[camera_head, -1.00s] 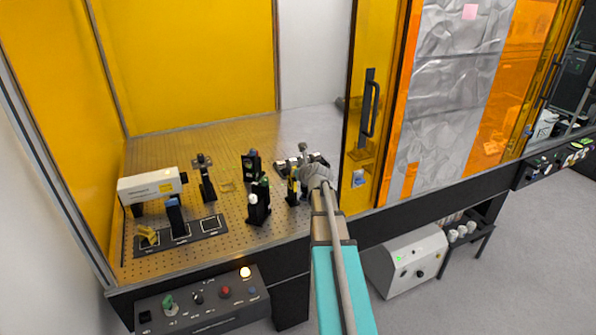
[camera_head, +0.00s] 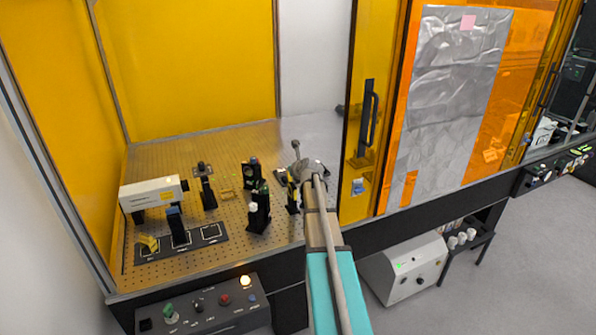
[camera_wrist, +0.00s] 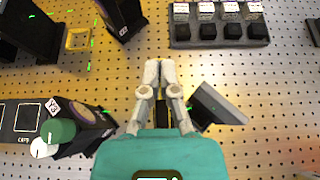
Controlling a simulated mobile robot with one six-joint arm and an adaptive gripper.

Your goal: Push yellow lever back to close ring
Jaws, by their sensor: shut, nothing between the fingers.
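My gripper (camera_head: 300,160) reaches over the perforated optical table, just right of the dark optic mounts. In the wrist view its two pale fingers (camera_wrist: 161,72) are shut with nothing between them, above bare table. A small yellow part (camera_head: 291,186) shows on a dark mount just left of my gripper, partly hidden by my arm. I cannot tell whether it is the lever. No ring can be made out clearly. A grey slanted plate (camera_wrist: 218,103) is just right of the fingers in the wrist view.
A dark mount with green and white knobs (camera_head: 258,205) stands left of my gripper. A white laser box (camera_head: 150,192) and a black plate (camera_head: 205,238) lie further left. A block with several dark square fronts (camera_wrist: 220,32) is ahead in the wrist view. The orange door (camera_head: 358,185) is close on the right.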

